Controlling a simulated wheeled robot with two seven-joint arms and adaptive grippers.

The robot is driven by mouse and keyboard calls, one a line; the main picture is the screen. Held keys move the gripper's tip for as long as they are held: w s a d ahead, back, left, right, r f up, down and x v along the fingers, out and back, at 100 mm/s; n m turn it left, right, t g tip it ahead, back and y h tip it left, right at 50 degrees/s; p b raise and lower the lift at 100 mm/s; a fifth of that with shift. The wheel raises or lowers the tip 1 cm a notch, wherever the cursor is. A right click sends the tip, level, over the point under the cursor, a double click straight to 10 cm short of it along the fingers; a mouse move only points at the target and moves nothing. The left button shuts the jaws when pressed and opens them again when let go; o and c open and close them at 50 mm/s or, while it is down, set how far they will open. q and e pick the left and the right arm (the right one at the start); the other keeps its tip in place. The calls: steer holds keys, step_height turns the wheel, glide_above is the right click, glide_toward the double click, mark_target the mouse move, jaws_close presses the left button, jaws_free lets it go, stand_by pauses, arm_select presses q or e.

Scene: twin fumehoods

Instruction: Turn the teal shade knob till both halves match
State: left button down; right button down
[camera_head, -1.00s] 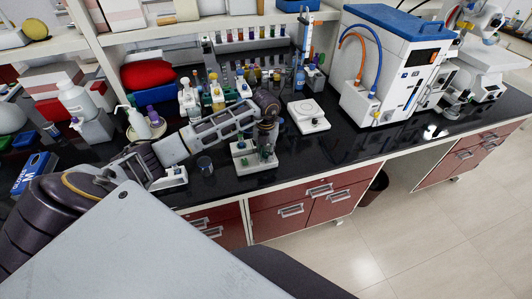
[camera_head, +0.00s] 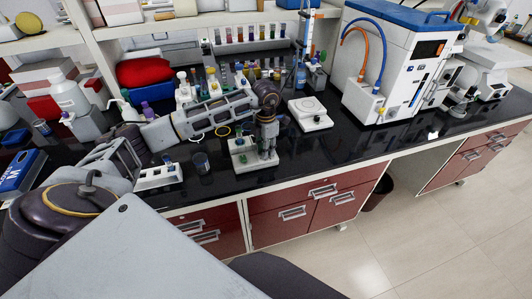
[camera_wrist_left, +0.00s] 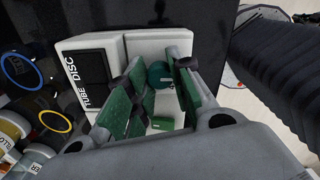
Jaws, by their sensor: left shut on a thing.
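A small white device (camera_head: 240,160) stands near the front edge of the black bench. In the left wrist view its panel (camera_wrist_left: 85,75) has two dark halves, marked TUBE and DISC; I cannot make out a shade in either. The round teal knob (camera_wrist_left: 160,74) sits on its white top. My left gripper (camera_head: 267,155) points down over the device's right part. In the left wrist view the green-padded fingers of my left gripper (camera_wrist_left: 158,88) are on either side of the knob, shut on it; the exact contact is partly hidden. My right gripper is not in view.
A flat white instrument (camera_head: 310,113) is behind right, and a large white analyser (camera_head: 400,70) further right. Bottles and a tube rack crowd the back.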

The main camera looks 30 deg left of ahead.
arm_select(q)
steer(key=shift+f+m+b, duration=0.15)
steer(key=shift+m+b, duration=0.55)
steer(key=shift+m, duration=0.5)
steer(key=shift+m+b, duration=0.5)
steer(key=shift+m, duration=0.3)
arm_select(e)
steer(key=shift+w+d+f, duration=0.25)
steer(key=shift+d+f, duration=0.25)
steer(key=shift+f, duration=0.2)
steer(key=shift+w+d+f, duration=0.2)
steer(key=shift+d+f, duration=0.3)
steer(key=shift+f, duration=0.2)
arm_select(q)
steer(key=c, duration=1.5)
jaws_free()
steer(key=shift+s+a+r, duration=0.1)
steer(key=shift+r, duration=0.1)
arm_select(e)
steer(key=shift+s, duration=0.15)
arm_select(q)
steer(key=shift+r, duration=0.1)
steer(key=shift+r, duration=0.5)
step_height(320, 180, up, 11)
steer(key=shift+f, duration=0.15)
